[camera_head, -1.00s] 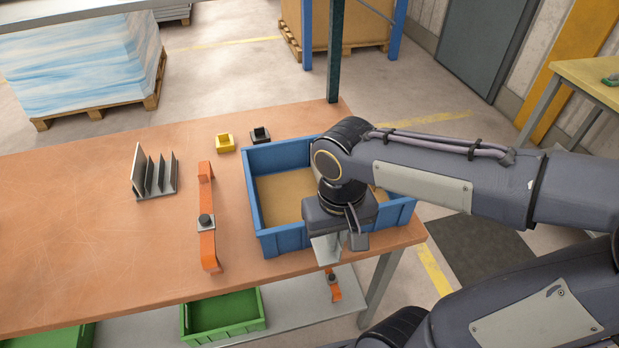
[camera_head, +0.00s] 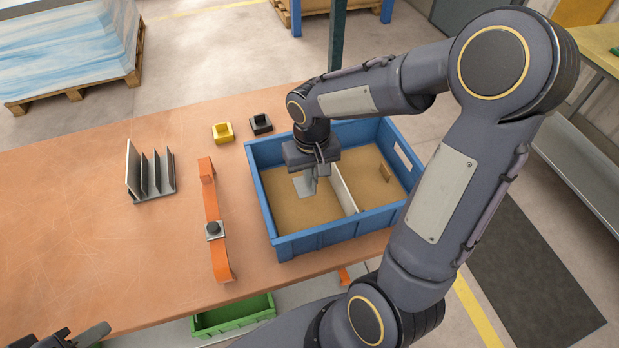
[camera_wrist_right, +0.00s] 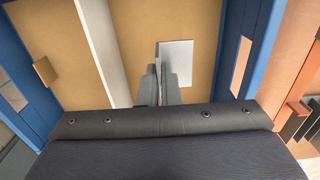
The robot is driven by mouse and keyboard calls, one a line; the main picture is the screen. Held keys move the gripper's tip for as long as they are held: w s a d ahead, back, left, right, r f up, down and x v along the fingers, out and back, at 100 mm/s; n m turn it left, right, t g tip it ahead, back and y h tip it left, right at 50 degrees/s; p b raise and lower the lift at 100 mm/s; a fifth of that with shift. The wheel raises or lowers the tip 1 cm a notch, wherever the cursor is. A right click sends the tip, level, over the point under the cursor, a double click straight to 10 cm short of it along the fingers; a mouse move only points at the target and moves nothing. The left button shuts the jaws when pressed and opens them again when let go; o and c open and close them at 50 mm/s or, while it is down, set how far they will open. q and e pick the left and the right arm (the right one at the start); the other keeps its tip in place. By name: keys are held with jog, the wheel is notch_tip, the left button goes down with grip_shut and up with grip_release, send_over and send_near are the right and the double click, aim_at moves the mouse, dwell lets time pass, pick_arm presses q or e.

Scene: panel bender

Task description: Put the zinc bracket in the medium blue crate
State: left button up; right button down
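The blue crate (camera_head: 325,237) stands on the right end of the bench, split by a pale divider (camera_head: 344,188). The zinc bracket (camera_head: 304,185), a light grey angled plate, is inside the crate's left compartment in the head view. My right gripper (camera_head: 311,186) reaches down into that compartment and is shut on the bracket. In the right wrist view the bracket (camera_wrist_right: 177,60) shows at the fingertips (camera_wrist_right: 160,82), over the tan crate floor. Whether it touches the floor is unclear. My left gripper (camera_head: 75,338) shows only partly at the bottom left edge.
An orange strap-like part (camera_head: 213,215) lies left of the crate. A yellow block (camera_head: 222,133) and a black block (camera_head: 261,124) sit behind it. A grey finned rack (camera_head: 150,172) stands farther left. A small tan piece (camera_head: 385,172) is in the right compartment. A green crate (camera_head: 232,315) is below.

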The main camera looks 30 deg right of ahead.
jog(key=w+f, duration=0.1)
jog(key=w+d+f, duration=0.1)
jog(key=f, duration=0.1)
jog(key=shift+w+f, duration=0.15)
jog(key=shift+w, duration=0.1)
jog(key=shift+f, duration=1.5)
jog(key=shift+f+b, duration=0.45)
jog(key=shift+f, duration=0.15)
jog(key=c, duration=1.6)
grip_release()
jog(key=shift+c, duration=0.2)
jog(key=shift+r, duration=0.1)
